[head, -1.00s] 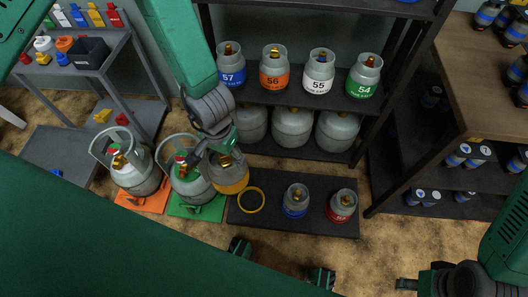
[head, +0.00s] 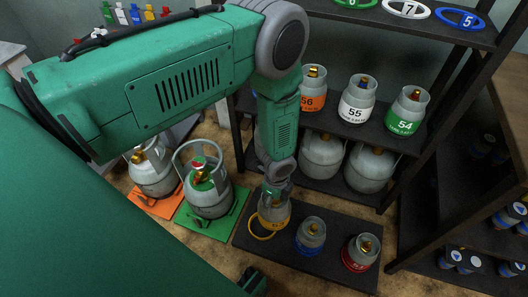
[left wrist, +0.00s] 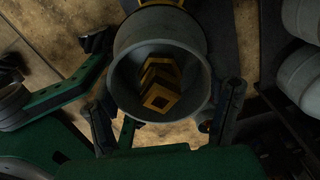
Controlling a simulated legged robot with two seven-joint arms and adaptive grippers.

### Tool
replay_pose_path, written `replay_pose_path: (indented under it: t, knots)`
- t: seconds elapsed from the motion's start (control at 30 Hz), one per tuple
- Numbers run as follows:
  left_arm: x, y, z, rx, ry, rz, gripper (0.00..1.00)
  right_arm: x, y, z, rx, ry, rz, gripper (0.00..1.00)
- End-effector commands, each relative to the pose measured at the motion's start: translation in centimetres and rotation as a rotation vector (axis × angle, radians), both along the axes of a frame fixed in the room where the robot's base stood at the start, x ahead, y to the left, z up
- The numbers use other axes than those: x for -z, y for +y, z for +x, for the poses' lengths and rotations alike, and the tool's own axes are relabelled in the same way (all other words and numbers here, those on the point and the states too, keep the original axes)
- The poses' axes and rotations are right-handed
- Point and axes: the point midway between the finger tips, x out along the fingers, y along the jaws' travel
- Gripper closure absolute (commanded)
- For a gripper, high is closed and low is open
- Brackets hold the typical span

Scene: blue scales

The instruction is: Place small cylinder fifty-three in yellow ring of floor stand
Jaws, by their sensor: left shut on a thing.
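The small cylinder (head: 275,213), grey with a yellow band, is in my left gripper (head: 276,190). In the head view it is over the yellow ring (head: 256,235) of the dark floor stand (head: 330,227). The ring's front left edge shows; the cylinder and gripper cover the rest. I cannot tell whether the cylinder touches the stand. The number fifty-three is not readable. The left wrist view looks down into the cylinder's grey collar (left wrist: 125,82) at its brass valve (left wrist: 160,88), with my left gripper's fingers on both sides.
A blue-banded cylinder (head: 310,233) and a red-banded cylinder (head: 360,251) stand to the right on the floor stand. A larger cylinder (head: 206,191) stands on a green base at left. The shelf (head: 345,130) with numbered cylinders rises close behind.

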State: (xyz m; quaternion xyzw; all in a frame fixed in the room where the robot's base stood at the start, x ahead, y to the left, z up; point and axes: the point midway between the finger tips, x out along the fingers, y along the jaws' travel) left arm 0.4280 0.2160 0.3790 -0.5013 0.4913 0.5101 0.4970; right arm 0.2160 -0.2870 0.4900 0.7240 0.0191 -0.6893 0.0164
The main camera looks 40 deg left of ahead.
Motion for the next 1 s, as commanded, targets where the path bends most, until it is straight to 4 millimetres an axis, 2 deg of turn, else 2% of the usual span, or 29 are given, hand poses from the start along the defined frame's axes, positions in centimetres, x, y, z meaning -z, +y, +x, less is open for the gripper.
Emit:
replay_pose_path:
  t: [0.03,0.1,0.23,0.4,0.53,0.8,1.0]
  knots:
    - [2.0,0.9,0.0,0.079,0.002,-0.001,0.79,1.0,0.0,0.0,-0.001,0.0,0.0,0.6]
    - [3.7,1.9,0.2,0.193,0.003,-0.004,0.79,1.7,0.0,0.0,-0.001,0.0,0.0,0.6]
    - [6.1,3.5,0.6,0.369,0.002,-0.005,0.79,2.6,0.1,0.0,-0.001,0.0,0.001,0.6]
    - [7.8,4.7,1.1,0.515,0.004,0.0,0.79,3.2,0.1,0.0,-0.002,0.0,0.001,0.6]
    - [9.0,5.0,1.4,0.566,0.006,0.003,0.79,3.8,0.1,0.0,-0.001,0.0,0.001,0.6]
    - [13.9,5.2,1.3,0.573,0.006,0.0,0.79,6.2,0.1,-0.1,-0.001,0.0,0.0,0.6]
    - [15.1,5.2,1.3,0.573,0.005,-0.001,0.79,6.7,0.1,0.0,-0.001,0.0,0.001,0.6]
